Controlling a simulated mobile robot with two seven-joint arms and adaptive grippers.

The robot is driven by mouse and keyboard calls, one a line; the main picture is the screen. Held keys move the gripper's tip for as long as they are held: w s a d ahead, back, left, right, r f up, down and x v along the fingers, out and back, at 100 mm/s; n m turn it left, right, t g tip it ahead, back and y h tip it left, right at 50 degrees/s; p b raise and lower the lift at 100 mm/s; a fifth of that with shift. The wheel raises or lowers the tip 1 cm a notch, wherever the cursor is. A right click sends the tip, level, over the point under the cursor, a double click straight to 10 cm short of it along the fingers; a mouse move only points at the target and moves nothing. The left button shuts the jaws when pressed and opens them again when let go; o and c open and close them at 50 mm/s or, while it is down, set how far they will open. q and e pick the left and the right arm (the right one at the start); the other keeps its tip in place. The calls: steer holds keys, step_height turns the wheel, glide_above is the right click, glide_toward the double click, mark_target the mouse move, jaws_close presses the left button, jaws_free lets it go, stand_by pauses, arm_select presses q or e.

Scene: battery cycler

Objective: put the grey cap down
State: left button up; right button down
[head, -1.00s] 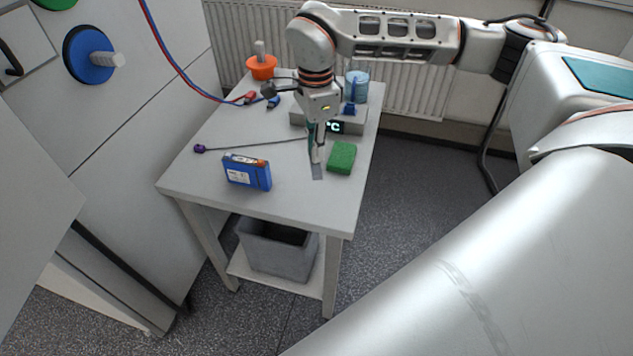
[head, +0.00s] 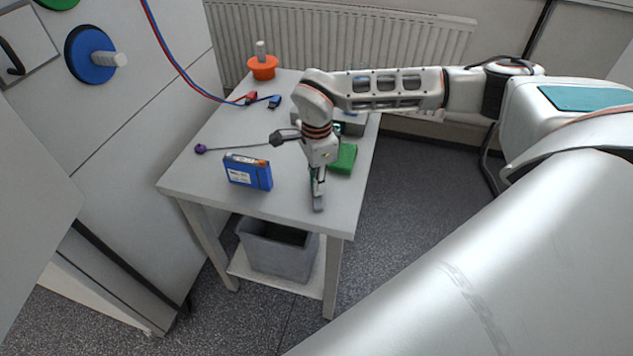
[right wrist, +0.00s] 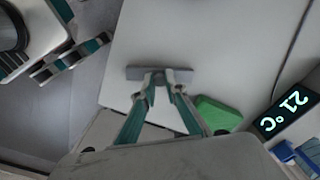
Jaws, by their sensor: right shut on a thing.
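The grey cap (head: 318,203) is a flat grey piece at the tips of my right gripper (head: 318,191), over the front right part of the small table (head: 200,182). In the right wrist view the cap (right wrist: 185,75) is a thin bar across the shut fingertips (right wrist: 160,82). The light tabletop (right wrist: 215,40) fills the view behind it. I cannot tell whether the cap touches the table. My left gripper does not show in the head view.
A blue battery box (head: 248,172) stands left of the gripper. A green sponge (head: 345,158) lies behind right. A display unit (right wrist: 290,108) reads 21 °C. A purple-ended rod (head: 201,149), plugs (head: 274,102) and an orange item (head: 262,68) lie farther back. A grey bin (head: 275,255) is below.

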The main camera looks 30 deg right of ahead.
steer(key=shift+f, duration=0.1)
steer(key=c, duration=2)
jaws_free()
steer(key=shift+c, duration=0.2)
